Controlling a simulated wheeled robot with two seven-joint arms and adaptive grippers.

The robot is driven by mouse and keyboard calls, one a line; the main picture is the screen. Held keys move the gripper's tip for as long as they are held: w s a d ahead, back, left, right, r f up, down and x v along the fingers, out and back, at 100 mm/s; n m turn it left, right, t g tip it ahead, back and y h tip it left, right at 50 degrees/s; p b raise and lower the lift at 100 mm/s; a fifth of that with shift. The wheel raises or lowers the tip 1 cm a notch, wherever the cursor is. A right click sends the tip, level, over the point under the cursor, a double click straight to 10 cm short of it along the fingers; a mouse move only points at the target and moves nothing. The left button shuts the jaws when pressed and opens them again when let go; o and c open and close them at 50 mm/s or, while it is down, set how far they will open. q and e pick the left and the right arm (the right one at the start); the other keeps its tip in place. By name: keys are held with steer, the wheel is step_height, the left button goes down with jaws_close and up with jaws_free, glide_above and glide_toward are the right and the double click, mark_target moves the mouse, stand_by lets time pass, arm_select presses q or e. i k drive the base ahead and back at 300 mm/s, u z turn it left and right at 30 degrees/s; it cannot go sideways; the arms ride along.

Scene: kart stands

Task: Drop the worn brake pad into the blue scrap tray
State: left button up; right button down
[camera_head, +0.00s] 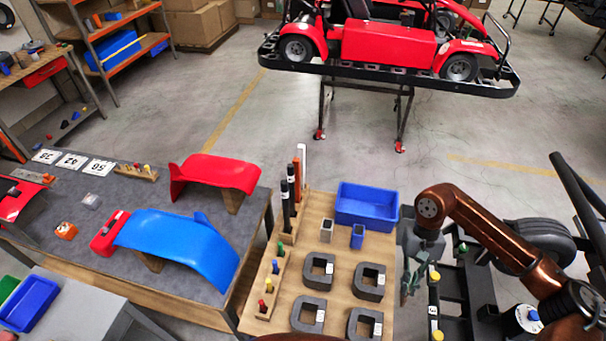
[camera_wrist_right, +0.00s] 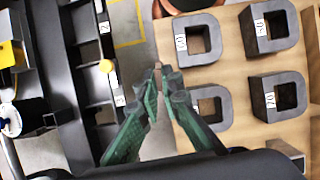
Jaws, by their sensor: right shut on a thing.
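My right gripper (camera_head: 404,297) hangs just beyond the right edge of the wooden bench, pointing down. In the right wrist view its green fingers (camera_wrist_right: 160,75) meet at the tips. A thin, small piece, taken as the worn brake pad (camera_wrist_right: 158,80), shows between them and is mostly hidden. A blue tray (camera_head: 362,221), taken as the scrap tray, stands at the back right of the bench, behind the gripper and to its left. It looks empty. My left gripper is not in view.
The wooden bench (camera_head: 313,254) carries several grey square-holed blocks (camera_head: 369,281), two small cups (camera_head: 357,237) and a peg strip. A black rack (camera_head: 455,300) stands right of the gripper. Another blue tray (camera_head: 28,303) is at far left. A kart (camera_head: 388,45) stands behind.

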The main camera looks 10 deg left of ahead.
mark_target(36, 302)
steer(key=u, duration=2.65)
